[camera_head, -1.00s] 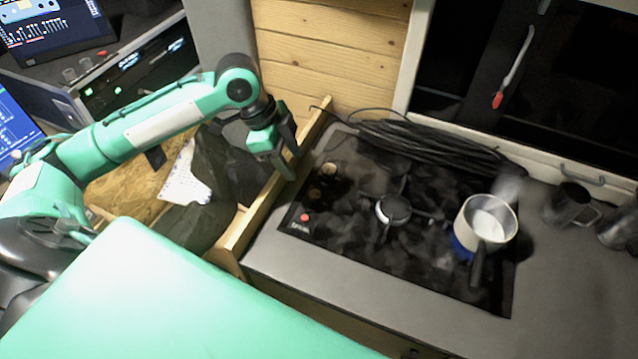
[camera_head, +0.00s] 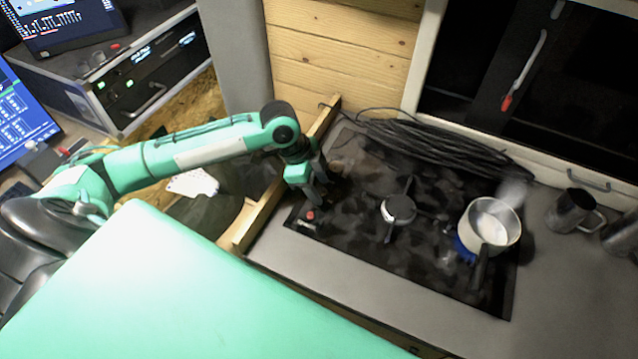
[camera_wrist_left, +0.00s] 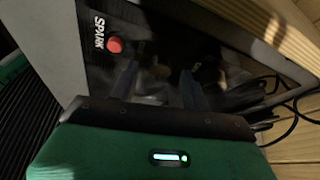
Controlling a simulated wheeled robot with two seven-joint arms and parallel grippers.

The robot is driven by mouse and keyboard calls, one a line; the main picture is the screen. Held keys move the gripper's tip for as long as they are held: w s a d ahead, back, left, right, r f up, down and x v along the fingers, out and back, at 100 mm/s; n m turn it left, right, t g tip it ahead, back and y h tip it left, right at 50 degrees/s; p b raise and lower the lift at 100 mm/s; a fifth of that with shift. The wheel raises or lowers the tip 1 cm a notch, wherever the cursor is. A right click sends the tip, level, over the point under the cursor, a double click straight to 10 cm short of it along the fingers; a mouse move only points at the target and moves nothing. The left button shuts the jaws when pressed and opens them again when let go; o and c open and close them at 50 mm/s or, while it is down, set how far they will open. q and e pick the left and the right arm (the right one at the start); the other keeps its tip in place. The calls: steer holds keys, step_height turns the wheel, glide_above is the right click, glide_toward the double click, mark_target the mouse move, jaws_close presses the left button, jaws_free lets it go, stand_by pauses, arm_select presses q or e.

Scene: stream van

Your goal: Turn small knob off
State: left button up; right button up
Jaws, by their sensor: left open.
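The black stove top (camera_head: 350,230) carries the knobs at its left end. In the head view my left gripper (camera_head: 319,192) is over that end, pointing down, and hides the knobs. In the left wrist view my gripper (camera_wrist_left: 158,88) is open, with a dim, brownish round knob (camera_wrist_left: 161,71) showing between and beyond its fingertips. I cannot tell whether the fingers touch it or which of the knobs it is. The red spark button (camera_head: 310,215) sits just in front of the gripper; it also shows in the left wrist view (camera_wrist_left: 115,44). My right gripper is not in view.
A pot (camera_head: 490,224) of white liquid sits over a blue flame on the right burner, with steam above it. The middle burner (camera_head: 398,208) is bare. Black cable (camera_head: 440,140) lies coiled along the back. A wooden rail (camera_head: 262,213) borders the stove's left side.

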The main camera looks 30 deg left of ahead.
arm_select(q)
steer(key=shift+d+f, duration=0.15)
steer(key=shift+f, duration=0.3)
steer(key=shift+c, duration=0.2)
steer(key=c, duration=0.9)
steer(key=shift+c, duration=0.2)
